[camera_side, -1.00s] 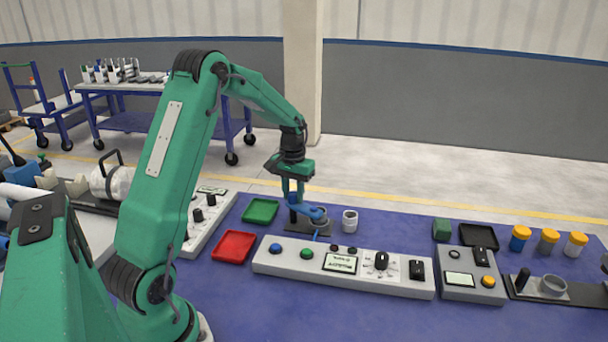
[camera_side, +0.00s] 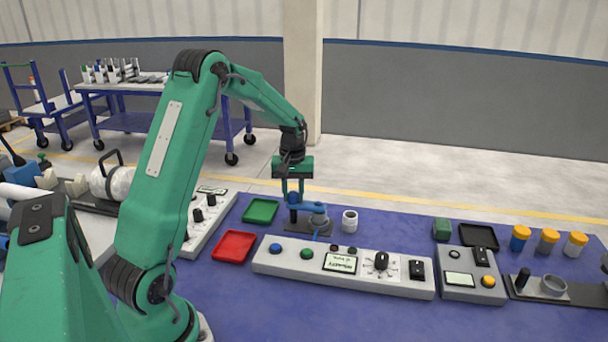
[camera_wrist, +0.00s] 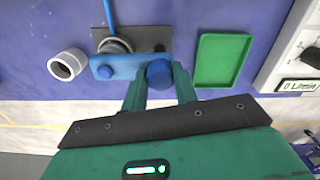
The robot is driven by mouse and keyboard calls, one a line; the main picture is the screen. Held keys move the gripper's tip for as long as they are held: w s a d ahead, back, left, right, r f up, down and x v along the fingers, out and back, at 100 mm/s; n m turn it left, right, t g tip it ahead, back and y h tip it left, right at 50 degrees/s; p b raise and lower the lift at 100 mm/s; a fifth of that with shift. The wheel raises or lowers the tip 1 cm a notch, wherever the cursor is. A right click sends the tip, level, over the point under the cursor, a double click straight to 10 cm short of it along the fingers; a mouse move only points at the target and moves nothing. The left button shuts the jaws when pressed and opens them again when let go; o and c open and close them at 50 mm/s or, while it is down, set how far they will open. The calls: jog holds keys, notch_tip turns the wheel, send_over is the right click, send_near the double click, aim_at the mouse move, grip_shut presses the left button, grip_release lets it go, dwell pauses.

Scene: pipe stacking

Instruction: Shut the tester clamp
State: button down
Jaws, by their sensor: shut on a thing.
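The tester clamp has a dark base plate (camera_side: 300,227) beyond the long grey control panel. Its blue arm (camera_wrist: 122,66) reaches across a round grey seat (camera_wrist: 117,44) in the wrist view. The arm also shows in the side view (camera_side: 313,207), looking nearly level over the grey cylindrical part. My gripper (camera_wrist: 160,82) is shut on the blue knob (camera_wrist: 159,73) at the end of the arm. In the side view, my gripper (camera_side: 293,190) points straight down at the clamp. My fingers hide the sides of the knob.
A white pipe piece (camera_side: 350,221) stands close to the right of the clamp. A green tray (camera_side: 260,211) and a red tray (camera_side: 234,247) lie to its left. The grey control panel (camera_side: 290,261) with buttons is in front.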

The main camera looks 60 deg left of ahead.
jog(key=c, duration=1.1)
grip_release()
jog(key=shift+r, duration=3.95)
